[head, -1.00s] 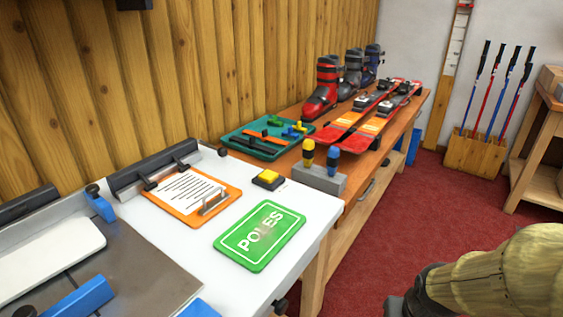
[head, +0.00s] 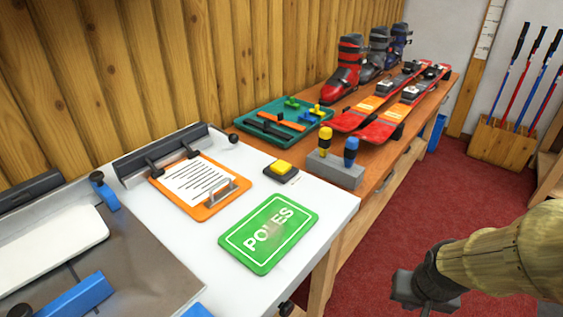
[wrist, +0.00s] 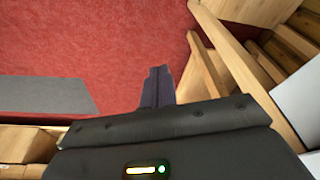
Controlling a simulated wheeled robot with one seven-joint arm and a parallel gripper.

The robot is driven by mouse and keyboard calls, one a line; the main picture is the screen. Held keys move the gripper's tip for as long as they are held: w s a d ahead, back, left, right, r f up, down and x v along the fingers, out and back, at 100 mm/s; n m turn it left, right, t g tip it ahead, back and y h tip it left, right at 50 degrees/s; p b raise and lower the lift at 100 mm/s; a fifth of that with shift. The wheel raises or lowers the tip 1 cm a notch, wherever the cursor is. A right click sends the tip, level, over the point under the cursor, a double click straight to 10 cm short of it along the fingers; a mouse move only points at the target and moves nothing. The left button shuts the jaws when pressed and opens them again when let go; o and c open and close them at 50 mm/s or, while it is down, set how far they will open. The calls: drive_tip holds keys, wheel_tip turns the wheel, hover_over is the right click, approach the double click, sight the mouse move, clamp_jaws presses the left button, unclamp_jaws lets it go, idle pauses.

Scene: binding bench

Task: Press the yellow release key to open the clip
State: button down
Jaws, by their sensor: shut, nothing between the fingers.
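The yellow release key (head: 284,167) sits on a small dark base on the white bench top, in the middle of the head view. To its left, the clip (head: 165,156), a long dark bar with two dark arms, rests along the back of the bench over the top edge of an orange clipboard (head: 209,213) with a lined sheet. My gripper (head: 422,291) is at the lower right of the head view, off the bench over the red floor, well apart from the key. In the wrist view its fingers (wrist: 157,86) are together and empty.
A green POLES sign (head: 290,249) lies at the bench's front right. A grey block (head: 334,172) with yellow and blue handled tools stands right of the key. Behind are a teal tray (head: 262,133), red skis and boots. Red floor (head: 395,230) is open between bench and gripper.

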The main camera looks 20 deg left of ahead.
drive_tip(key=w+a+r+m+p, duration=0.2)
drive_tip(key=w+a+r+p, duration=0.35)
drive_tip(key=r+p, duration=0.4)
drive_tip(key=m+t+y+p, duration=0.2)
drive_tip(key=m+y+p, duration=0.35)
drive_tip(key=p, duration=1.65)
approach(284, 167)
drive_tip(key=shift+m+h, duration=0.55)
drive_tip(key=shift+m, duration=0.3)
drive_tip(key=d, duration=0.6)
drive_tip(key=shift+w+d+f, duration=0.3)
drive_tip(key=shift+w+d, duration=0.05)
drive_tip(key=shift+d, duration=0.05)
drive_tip(key=w+a+r+m+t+y+p, duration=0.1)
drive_tip(key=w+a+r+m+p, duration=0.15)
drive_tip(key=a+m+p, duration=0.2)
drive_tip(key=w+a+r+m+y+p, duration=0.1)
drive_tip(key=a+r+m+p, duration=0.2)
drive_tip(key=a+p, duration=0.3)
drive_tip(key=shift+y, duration=0.3)
drive_tip(key=f+b, duration=0.2)
drive_tip(key=f, duration=0.1)
drive_tip(key=f+b, duration=0.2)
drive_tip(key=a+f+b, duration=0.1)
drive_tip(key=f+b, duration=0.1)
drive_tip(key=f, duration=0.1)
drive_tip(key=shift+s+f, duration=0.2)
drive_tip(key=shift+f, duration=0.15)
drive_tip(key=shift+f+b, duration=0.35)
drive_tip(key=shift+f, duration=0.05)
